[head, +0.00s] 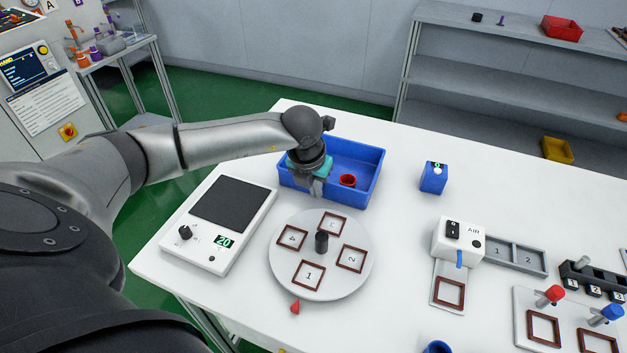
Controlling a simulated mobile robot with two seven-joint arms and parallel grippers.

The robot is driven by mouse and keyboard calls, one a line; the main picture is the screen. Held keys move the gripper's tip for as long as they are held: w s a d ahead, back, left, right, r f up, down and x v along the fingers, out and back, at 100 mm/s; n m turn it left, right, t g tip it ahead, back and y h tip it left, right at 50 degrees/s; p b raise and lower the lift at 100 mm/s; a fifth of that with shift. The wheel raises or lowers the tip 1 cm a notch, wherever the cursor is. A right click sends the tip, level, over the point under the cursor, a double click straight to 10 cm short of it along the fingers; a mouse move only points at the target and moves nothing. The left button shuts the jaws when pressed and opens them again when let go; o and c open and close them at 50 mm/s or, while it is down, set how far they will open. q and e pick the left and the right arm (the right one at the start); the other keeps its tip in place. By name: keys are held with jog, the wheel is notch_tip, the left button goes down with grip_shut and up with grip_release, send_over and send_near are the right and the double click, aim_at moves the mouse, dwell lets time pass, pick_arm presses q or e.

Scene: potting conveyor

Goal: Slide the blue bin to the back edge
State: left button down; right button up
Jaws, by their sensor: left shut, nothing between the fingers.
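The blue bin (361,156) stands on the white table near its back edge, behind the round turntable. A small red cup (348,180) is inside it. My left gripper (313,192) is shut and empty, pointing down at the bin's front left part. It covers part of the bin's front wall, and I cannot tell whether the fingers touch it. My right gripper is not in view.
The turntable (265,262) with numbered squares is in front of the bin. A scale (235,205) stands to the left. A small blue box (433,178) stands to the right, with an AIR unit (458,240) nearer. The white table (400,300) has free room between them.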

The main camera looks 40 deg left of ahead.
pick_arm(q)
jog(key=shift+w+f, duration=0.1)
jog(key=shift+f, duration=0.3)
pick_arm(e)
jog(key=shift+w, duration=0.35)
pick_arm(q)
jog(key=shift+w, duration=0.1)
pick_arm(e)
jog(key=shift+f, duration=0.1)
